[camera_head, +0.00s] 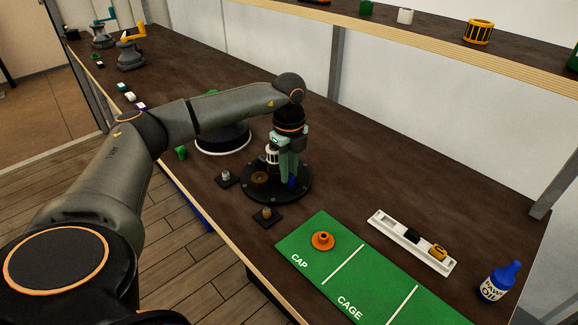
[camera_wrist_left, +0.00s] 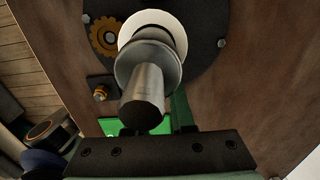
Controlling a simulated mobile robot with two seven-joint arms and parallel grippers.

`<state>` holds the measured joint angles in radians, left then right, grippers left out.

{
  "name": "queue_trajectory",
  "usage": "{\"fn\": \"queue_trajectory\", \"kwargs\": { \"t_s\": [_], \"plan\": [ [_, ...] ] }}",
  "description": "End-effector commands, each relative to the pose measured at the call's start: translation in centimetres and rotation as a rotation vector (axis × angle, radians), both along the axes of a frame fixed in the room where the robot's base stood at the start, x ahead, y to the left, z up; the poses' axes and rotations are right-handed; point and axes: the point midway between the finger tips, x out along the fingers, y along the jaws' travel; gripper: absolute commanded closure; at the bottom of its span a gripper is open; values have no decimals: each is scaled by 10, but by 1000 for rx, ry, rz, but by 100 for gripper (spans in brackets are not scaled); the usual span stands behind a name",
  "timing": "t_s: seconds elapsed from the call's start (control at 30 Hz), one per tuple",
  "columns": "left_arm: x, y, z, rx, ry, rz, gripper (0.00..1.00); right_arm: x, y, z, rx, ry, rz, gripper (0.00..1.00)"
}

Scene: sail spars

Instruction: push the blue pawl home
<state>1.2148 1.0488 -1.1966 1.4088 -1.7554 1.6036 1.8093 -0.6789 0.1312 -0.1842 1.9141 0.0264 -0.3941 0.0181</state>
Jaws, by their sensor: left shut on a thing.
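Most of the pawl is hidden by the fingers. In the left wrist view a metal spindle (camera_wrist_left: 143,95) with a white collar hides the fingertips, and the pawl does not show. A bronze gear (camera_wrist_left: 108,37) sits on the plate beside the spindle. My right gripper is not in view.
Small dark pads with a silver part (camera_head: 225,176) and a brass part (camera_head: 267,212) lie near the plate. A green mat (camera_head: 310,262) bears an orange cap (camera_head: 322,240). A white tray (camera_head: 400,236) and a blue oil bottle (camera_head: 499,282) stand at right.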

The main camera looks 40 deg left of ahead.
Motion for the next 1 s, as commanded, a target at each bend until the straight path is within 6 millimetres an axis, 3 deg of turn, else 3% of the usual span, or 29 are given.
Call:
{"fn": "queue_trajectory", "kwargs": {
  "t_s": [0.87,0.9,1.0],
  "plan": [
    [0,0,-10,0,1,0,100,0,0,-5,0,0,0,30],
    [0,0,-10,0,1,0,74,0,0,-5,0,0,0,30],
    [0,0,-10,0,1,0,63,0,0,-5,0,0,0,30]
  ]
}}
